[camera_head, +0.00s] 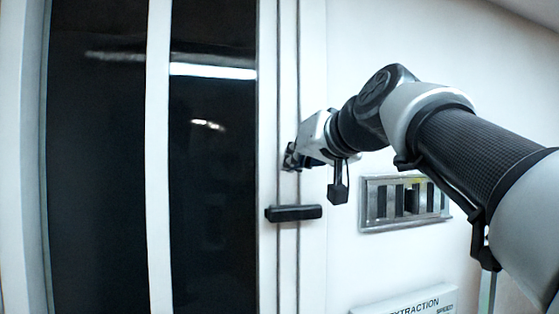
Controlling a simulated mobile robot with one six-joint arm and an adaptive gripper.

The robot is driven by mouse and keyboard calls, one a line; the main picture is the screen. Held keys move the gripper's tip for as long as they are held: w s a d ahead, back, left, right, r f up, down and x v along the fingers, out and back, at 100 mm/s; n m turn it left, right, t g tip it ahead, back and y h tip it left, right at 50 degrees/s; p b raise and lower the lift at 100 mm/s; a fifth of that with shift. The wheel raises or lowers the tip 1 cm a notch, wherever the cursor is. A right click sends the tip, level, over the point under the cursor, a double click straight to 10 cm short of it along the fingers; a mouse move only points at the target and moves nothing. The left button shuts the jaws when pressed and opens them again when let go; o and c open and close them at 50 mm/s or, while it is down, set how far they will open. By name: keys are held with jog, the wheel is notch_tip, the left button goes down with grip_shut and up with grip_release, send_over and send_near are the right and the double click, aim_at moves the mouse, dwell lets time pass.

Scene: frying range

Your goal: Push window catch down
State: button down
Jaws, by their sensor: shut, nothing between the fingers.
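The window has dark panes (212,120) split by a white upright bar, in a white frame (314,262). The window catch (293,213) is a black bar lying level across the frame's right upright. My gripper (290,159) is shut and empty. Its tip is at the same frame upright, above the catch, with a visible gap between them. Whether the fingertips touch the frame cannot be told. My arm reaches in from the right edge and hides part of the wall behind it.
A metal-framed vent or switch panel (378,222) is on the white wall right of the catch, below my arm. A white box labelled "EXTRACTION" (405,303) is at the bottom. The wall between the catch and the panel is clear.

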jog(key=b+v, duration=0.2)
jog(key=v, duration=0.8)
jog(key=shift+a, duration=0.3)
jog(key=shift+s, duration=0.15)
jog(key=s+d+f+g+h+b, duration=0.2)
jog(key=s+f+b, duration=0.5)
jog(key=f, duration=1.6)
jog(key=s+d+f+g+h+b, duration=0.2)
jog(key=s+f+g+b, duration=0.2)
jog(key=f, duration=1.9)
jog(key=s+d+f+g+h+b, duration=0.2)
jog(key=s+f+b, duration=0.7)
jog(key=f, duration=1.4)
jog(key=s+g, duration=0.1)
jog(key=s, duration=0.2)
jog(key=shift+s+m+g+b, duration=0.3)
jog(key=shift+b, duration=0.05)
jog(key=shift+w+d, duration=0.1)
